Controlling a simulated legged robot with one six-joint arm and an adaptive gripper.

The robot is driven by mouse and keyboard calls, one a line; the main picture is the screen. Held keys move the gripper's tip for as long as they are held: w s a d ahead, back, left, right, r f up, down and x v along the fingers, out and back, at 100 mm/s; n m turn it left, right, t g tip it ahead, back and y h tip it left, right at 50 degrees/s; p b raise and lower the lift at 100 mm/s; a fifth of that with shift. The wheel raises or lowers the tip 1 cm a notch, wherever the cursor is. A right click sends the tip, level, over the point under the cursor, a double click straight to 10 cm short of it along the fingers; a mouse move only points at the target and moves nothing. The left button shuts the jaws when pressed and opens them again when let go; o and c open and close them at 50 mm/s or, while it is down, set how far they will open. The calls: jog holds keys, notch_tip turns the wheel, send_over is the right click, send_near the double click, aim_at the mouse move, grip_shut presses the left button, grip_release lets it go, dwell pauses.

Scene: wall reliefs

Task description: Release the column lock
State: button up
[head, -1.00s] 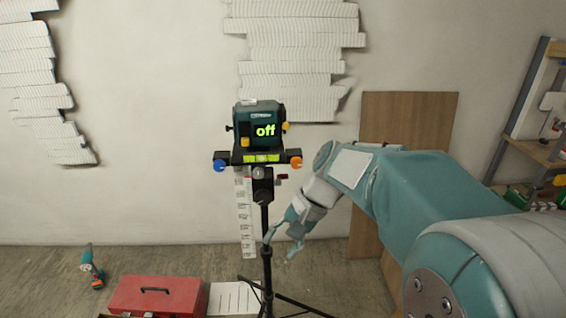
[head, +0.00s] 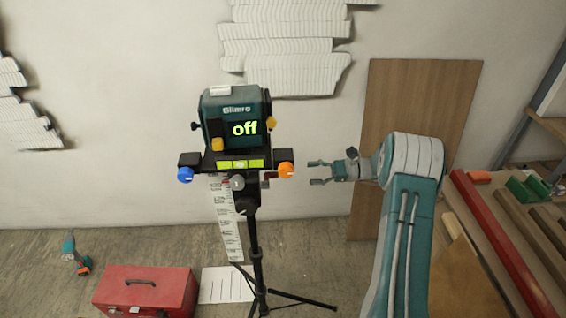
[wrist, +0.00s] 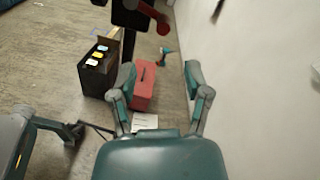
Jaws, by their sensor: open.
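A teal device with a green "off" display (head: 236,125) sits on top of a black tripod column (head: 254,240). Under it is a bar with a blue knob (head: 185,175), an orange knob (head: 285,171) and a bubble level. A grey round knob (head: 237,183) is on the column's head below the bar. A small red part shows beside it, partly hidden; a red lever (wrist: 152,12) also shows at the top of the wrist view. I cannot tell which part is the lock. My gripper (head: 316,172) is open and empty, right of the orange knob and apart from it.
A red toolbox (head: 146,292) and a drill (head: 75,254) are on the floor at left. The tripod legs spread low. A dark case (wrist: 98,70) stands near the column in the wrist view. A wooden board (head: 415,110) leans on the wall; a bench (head: 520,215) is right.

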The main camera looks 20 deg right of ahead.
aim_at(277, 175)
jog(key=a, duration=0.3)
jog(key=w+a, duration=0.1)
jog(key=a, duration=0.3)
jog(key=w+a, duration=0.1)
jog(key=a, duration=0.2)
jog(key=shift+w+a+f, duration=0.2)
jog(key=shift+w+a, duration=0.05)
jog(key=shift+a, duration=0.1)
jog(key=c, duration=0.6)
grip_shut()
